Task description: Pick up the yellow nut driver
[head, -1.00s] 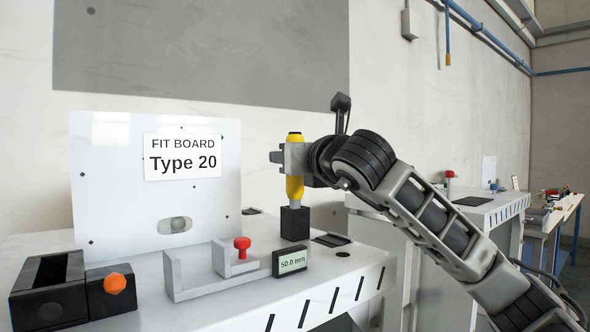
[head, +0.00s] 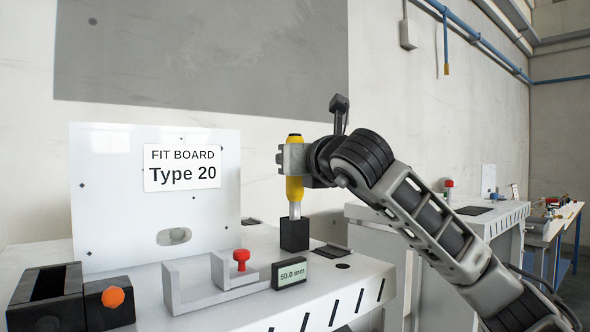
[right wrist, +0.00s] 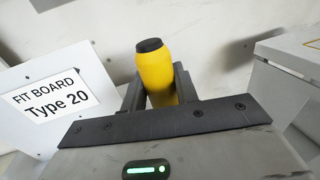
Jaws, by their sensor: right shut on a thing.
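The yellow nut driver (head: 294,188) stands upright with a black top cap and a bright metal shaft. Its shaft reaches down to the top of a black block holder (head: 295,234) on the bench; whether the tip is still inside the holder, I cannot tell. My right gripper (head: 292,159) comes in from the right and is shut on the driver's handle. In the right wrist view the yellow handle (right wrist: 156,75) sits between the two fingers. My left gripper is not in view.
A white fit board (head: 120,200) stands behind. A grey gauge with a red knob (head: 241,257) and a display (head: 290,274) is in front of the holder. A black clamp with an orange knob (head: 113,297) is at left. Another bench (head: 470,215) stands at right.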

